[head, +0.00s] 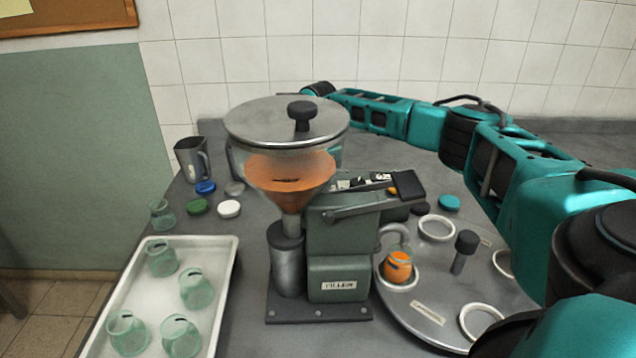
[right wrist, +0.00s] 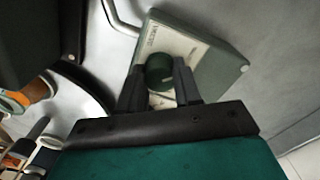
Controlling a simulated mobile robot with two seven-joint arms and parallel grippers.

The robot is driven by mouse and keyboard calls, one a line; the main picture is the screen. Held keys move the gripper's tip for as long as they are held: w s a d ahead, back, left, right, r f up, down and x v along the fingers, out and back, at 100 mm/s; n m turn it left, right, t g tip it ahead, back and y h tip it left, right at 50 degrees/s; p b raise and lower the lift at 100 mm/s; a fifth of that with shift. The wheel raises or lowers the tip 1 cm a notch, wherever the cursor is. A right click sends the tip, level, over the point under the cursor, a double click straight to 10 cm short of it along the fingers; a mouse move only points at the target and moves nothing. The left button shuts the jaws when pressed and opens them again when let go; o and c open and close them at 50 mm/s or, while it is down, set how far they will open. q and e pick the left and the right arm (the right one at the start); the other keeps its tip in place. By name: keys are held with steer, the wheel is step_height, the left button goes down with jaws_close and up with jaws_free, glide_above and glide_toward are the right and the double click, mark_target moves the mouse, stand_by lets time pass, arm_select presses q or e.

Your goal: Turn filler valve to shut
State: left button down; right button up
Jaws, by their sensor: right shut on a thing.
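The green filler machine (head: 338,255) stands mid-table in the head view, with a lidded hopper (head: 290,170) holding orange filling. A jar with orange contents (head: 397,267) sits on the turntable (head: 425,312) under the spout (head: 393,230). In the right wrist view a round dark green knob (right wrist: 160,71), seemingly the valve, sits on a green box with a pale label plate (right wrist: 195,55). My right gripper (right wrist: 159,66) is shut on this knob, one finger each side. The label's wording is too small to read. In the head view my right gripper is hidden behind the hopper; my left does not show.
A white tray (head: 228,262) with several empty green jars stands at left. Coloured lids (head: 197,206), a loose jar (head: 162,214) and a grey jug (head: 193,158) lie behind it. The turntable has empty white rings (head: 437,228) and a dark upright knob (head: 466,242).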

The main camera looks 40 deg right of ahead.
stand_by(0.5)
steer(key=o, duration=1)
steer(key=shift+o, duration=0.2)
step_height(320, 180, up, 13)
